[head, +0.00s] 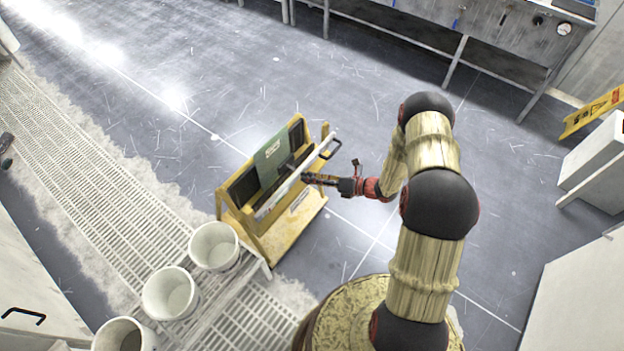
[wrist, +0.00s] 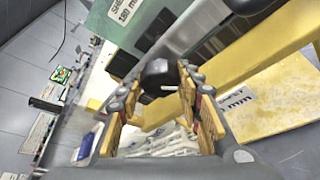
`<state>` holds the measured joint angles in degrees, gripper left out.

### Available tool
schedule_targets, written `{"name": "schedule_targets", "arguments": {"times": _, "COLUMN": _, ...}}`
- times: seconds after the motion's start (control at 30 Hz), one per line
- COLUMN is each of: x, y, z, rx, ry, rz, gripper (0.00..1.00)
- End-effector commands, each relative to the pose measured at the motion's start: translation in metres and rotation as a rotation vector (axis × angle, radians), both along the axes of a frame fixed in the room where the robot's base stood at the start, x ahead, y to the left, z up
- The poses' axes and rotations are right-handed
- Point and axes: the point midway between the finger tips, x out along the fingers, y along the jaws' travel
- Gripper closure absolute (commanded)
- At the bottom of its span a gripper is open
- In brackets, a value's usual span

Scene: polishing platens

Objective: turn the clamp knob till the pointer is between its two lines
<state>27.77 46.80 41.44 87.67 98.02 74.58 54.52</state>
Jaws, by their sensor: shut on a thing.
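A dark clamp knob (wrist: 158,72) sits between my fingertips in the wrist view, in front of a grey bar. My gripper (wrist: 158,88) is shut on it; in the head view my gripper (head: 312,178) reaches the near side of the yellow stand (head: 262,240). A small pale mark shows at the knob's lower edge; I cannot tell whether it is the pointer. The two lines cannot be made out. A green plate (head: 271,158) with a label reading 180 mm stands upright in the stand, behind the pale bar.
White buckets (head: 214,246) stand left of the stand by the floor grating (head: 110,190). A steel bench (head: 480,30) runs along the back. A yellow sign (head: 592,112) and white cabinets are at the right. The floor behind the stand is clear.

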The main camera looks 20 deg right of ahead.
Motion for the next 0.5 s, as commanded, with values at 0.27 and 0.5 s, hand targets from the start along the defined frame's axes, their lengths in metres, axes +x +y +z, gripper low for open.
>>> {"name": "schedule_targets", "arguments": {"times": 0.27, "x": 0.0005, "y": -0.0006, "z": 0.0000, "rx": -0.002, "ry": -0.001, "rz": -0.002, "gripper": 0.51}}
{"name": "schedule_targets", "arguments": {"times": 0.5, "x": 0.0003, "y": -0.0003, "z": 0.0001, "rx": -0.001, "ry": 0.000, "rz": 0.000, "gripper": 0.47}}
